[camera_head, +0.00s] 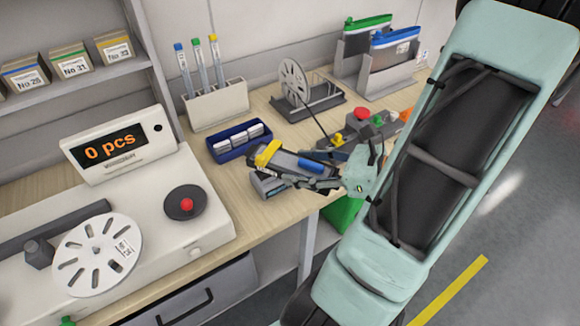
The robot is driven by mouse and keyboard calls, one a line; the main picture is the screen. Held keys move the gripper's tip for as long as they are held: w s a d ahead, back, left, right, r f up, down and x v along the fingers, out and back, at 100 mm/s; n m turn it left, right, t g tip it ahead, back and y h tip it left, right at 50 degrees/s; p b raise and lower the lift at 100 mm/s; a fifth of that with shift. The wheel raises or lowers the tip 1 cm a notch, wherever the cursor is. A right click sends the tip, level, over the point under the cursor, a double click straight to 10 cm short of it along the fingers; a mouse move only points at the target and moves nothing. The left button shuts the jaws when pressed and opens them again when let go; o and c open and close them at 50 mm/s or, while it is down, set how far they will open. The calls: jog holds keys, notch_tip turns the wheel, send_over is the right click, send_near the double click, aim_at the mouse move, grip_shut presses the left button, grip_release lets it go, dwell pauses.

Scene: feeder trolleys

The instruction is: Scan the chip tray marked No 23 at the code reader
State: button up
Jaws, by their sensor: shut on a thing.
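My gripper (298,172) is low over the bench, right of the blue holder, and is shut on a small grey thing with a yellow end (267,154). Its fingers hide part of this thing, and I can read no number on it. A small grey device with a dark display (268,186), perhaps the code reader, is just below it at the bench's front edge. I cannot tell whether the two touch. Several boxes with coloured stripes stand on the shelf at upper left; the label No 31 (74,66) is readable on one.
A blue holder with white pieces (234,151) stands close left of my gripper. A control box with a red button (362,113) is behind it. A reel on a stand (295,85) is farther back. A counter reading 0 pcs (115,148) stands left. Clear floor lies right.

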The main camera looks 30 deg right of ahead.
aim_at(296, 157)
jog(key=w+f+b, duration=0.1)
jog(key=w, duration=0.2)
jog(key=w+f+b, duration=0.1)
jog(key=w+b, duration=0.1)
jog(key=w, duration=0.1)
jog(key=w+f+b, duration=0.1)
jog(key=w, duration=0.2)
jog(key=shift+w+a+f+b, duration=0.2)
jog(key=shift+w+b, duration=0.1)
jog(key=shift+b, duration=0.05)
jog(key=shift+w+f+b, duration=0.25)
jog(key=shift+w+b, duration=0.1)
jog(key=shift+w, duration=0.7)
jog(key=shift+r, duration=0.1)
jog(key=shift+s+r+p, duration=0.25)
jog(key=shift+s+p, duration=0.1)
jog(key=shift+s, duration=0.05)
jog(key=s+r+p, duration=0.1)
jog(key=s, duration=0.1)
jog(key=s+r+p, duration=0.1)
jog(key=s, duration=0.1)
jog(key=s+r+p, duration=0.1)
jog(key=s+p, duration=0.1)
jog(key=shift+s+d+r, duration=0.15)
jog(key=shift+s, duration=0.5)
jog(key=shift+w, duration=0.1)
